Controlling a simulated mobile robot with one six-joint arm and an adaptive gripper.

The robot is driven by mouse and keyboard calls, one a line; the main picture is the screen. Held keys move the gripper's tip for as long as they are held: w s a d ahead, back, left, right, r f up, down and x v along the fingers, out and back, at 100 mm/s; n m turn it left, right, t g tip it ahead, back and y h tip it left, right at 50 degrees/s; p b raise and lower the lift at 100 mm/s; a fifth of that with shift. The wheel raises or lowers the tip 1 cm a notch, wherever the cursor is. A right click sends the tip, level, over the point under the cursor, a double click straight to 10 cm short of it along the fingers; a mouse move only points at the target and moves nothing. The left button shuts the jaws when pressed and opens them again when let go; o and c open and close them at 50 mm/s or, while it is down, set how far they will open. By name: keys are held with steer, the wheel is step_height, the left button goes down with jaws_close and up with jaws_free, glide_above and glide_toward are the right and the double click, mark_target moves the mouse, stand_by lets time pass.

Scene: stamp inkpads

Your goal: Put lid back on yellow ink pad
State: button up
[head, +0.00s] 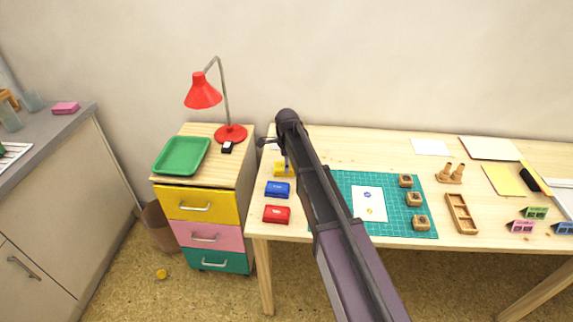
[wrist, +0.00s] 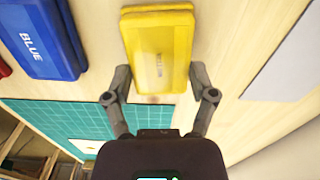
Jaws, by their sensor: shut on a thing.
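The yellow ink pad with its yellow lid (wrist: 160,45) lies on the table in the wrist view, its lettering facing up. It also shows in the head view (head: 280,171), partly covered by my arm. My gripper (wrist: 160,75) is shut on the yellow lid, one finger against each long side. The lid lies over the pad and hides the ink surface. I cannot tell whether it sits fully down. In the head view my gripper's fingers are mostly hidden behind my arm.
The blue ink pad (head: 277,190) and the red ink pad (head: 276,214) lie in front of the yellow one. A green cutting mat (head: 350,178) with several wooden stamps is to the right. A drawer unit (head: 201,206) with a red lamp (head: 202,96) stands left.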

steer(key=o, duration=0.7)
steer(key=shift+r, duration=0.1)
steer(key=shift+r+p, duration=3.45)
steer(key=shift+p, duration=0.1)
jaws_close()
steer(key=shift+f+b, duration=3.2)
